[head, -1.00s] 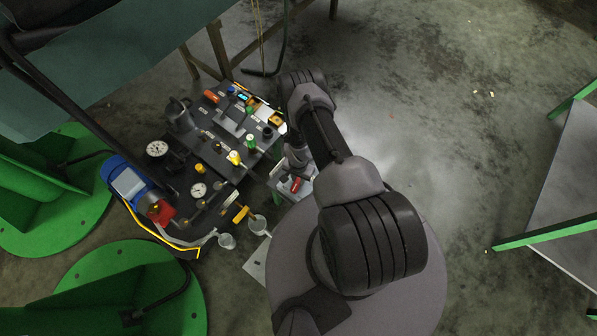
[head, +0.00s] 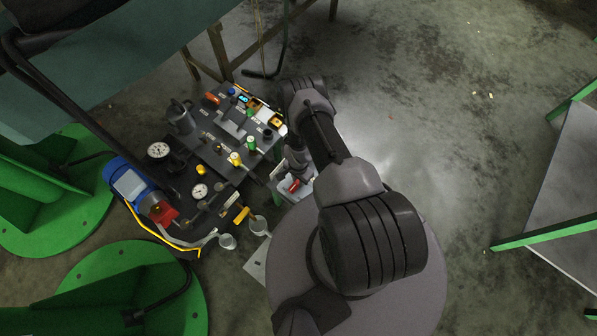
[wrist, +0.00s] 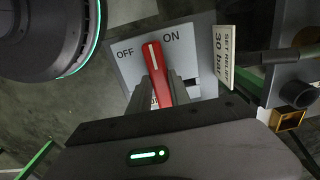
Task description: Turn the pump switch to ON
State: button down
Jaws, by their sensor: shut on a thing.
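The pump switch is a red handle (wrist: 157,62) with a white stripe, on a grey plate (wrist: 205,80) in the wrist view. The plate is marked OFF on the left and ON on the right. The handle's tip points between the two words. My gripper (wrist: 160,84) is shut on the handle, one finger on each side. The lower part of the handle and a lower label are hidden by the fingers. In the head view the red handle (head: 294,186) shows small beside my arm, and the gripper there is mostly hidden.
A dark panel (head: 222,153) with gauges, valves and coloured knobs lies left of the switch. A "SET RELIEF 30 bar" label (wrist: 223,57) stands right of the plate. Green round bases (head: 135,290) are at the left. Open concrete floor (head: 450,120) is at the right.

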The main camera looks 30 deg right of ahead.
aim_at(298, 181)
jog(key=c, duration=1.2)
grip_release()
notch_tip(298, 181, up, 17)
jog(key=p, duration=0.9)
jog(key=shift+r, duration=0.2)
